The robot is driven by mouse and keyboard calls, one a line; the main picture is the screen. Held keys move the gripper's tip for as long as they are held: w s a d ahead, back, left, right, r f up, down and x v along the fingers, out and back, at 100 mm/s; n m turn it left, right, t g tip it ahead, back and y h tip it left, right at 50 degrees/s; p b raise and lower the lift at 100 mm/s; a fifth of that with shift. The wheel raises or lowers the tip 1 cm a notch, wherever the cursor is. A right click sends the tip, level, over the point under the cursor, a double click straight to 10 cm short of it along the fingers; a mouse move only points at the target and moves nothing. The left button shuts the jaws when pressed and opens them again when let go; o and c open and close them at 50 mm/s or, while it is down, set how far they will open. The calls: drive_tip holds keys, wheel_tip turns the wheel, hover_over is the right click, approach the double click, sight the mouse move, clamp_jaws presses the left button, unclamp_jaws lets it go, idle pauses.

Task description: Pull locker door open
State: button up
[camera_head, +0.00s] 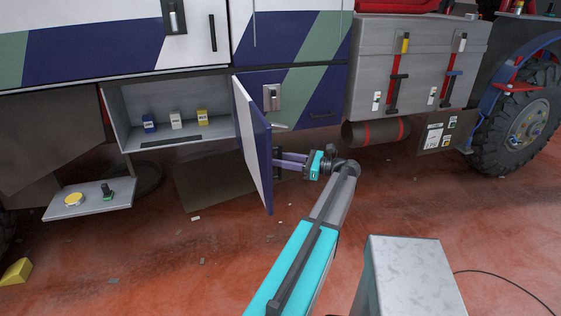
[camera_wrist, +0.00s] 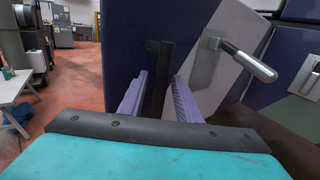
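The locker door (camera_head: 257,150), blue outside with a pale inner edge, stands swung out wide from the locker (camera_head: 116,112). Its open compartment shows to the left. My gripper (camera_head: 284,159) is at the door's outer face, right of the door. In the wrist view my gripper's two purple fingers (camera_wrist: 160,85) stand apart on either side of a dark upright handle (camera_wrist: 158,60) on the blue door (camera_wrist: 122,50). Narrow gaps seem to show beside the handle, so the fingers look open around it. Fingertip contact is hard to make out.
Small blue, white and yellow boxes (camera_head: 176,120) stand in the locker. A low shelf (camera_head: 92,199) juts out at left. A silver lever latch (camera_wrist: 247,62) shows right of my fingers. A grey block (camera_head: 408,275) stands at front right. The red floor before the door is mostly clear.

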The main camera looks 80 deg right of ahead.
drive_tip(key=s+a+b, duration=0.2)
drive_tip(key=s+b, duration=0.2)
drive_tip(key=s, duration=0.9)
drive_tip(key=shift+f, duration=0.1)
idle(0.4)
